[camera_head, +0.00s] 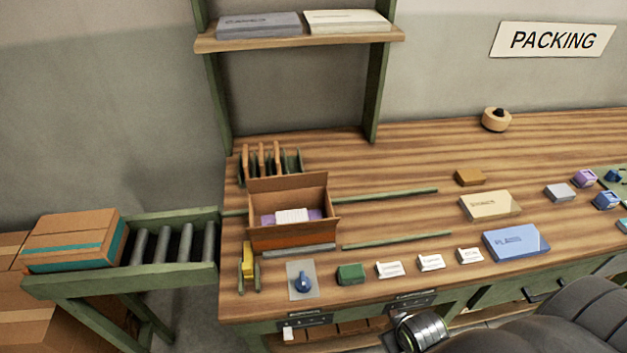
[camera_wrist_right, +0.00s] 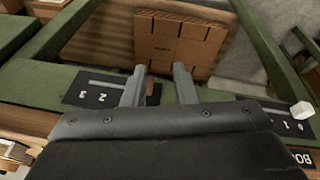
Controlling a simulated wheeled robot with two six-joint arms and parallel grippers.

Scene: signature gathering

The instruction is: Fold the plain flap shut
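An open cardboard box (camera_head: 290,234) stands on the left part of the bench. Its back flap (camera_head: 288,187) stands up, and its side edges are also raised; I cannot tell which flap is the plain one. Inside lie a purple item (camera_head: 266,219) and a white item (camera_head: 292,215). My right gripper (camera_wrist_right: 159,82) is open and empty in the right wrist view, with its fingers apart over the front of a green frame, away from the box. My left gripper is not in view.
Small cards, a green block (camera_head: 351,274) and a blue-handled tool (camera_head: 303,284) line the bench front. Flat cardboard (camera_wrist_right: 178,42) stands beyond my right fingers.

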